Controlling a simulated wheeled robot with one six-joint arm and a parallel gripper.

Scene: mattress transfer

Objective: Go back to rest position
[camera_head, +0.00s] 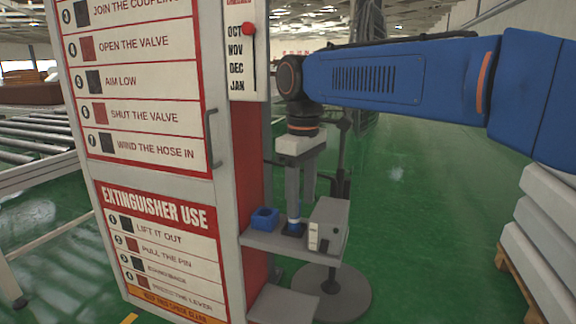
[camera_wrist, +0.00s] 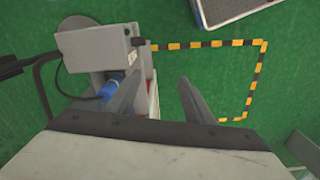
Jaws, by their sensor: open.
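My gripper (camera_head: 301,205) hangs downward at the end of my blue arm, in front of the cabinet's right side. Its two fingers are apart with nothing seen between them; they also show open in the wrist view (camera_wrist: 160,85). Below them is a small grey shelf (camera_head: 262,240). A small blue and black item (camera_head: 294,229) is close under the fingers. I cannot tell whether a fingertip touches it. The grey box (camera_wrist: 94,48) is left of the fingers in the wrist view.
A tall cabinet (camera_head: 213,187) with instruction signs stands left of my gripper. A round stand base (camera_head: 345,292) is under the shelf. Stacked pale slabs (camera_head: 548,232) are on the right, and a roller conveyor (camera_head: 35,135) is on the left.

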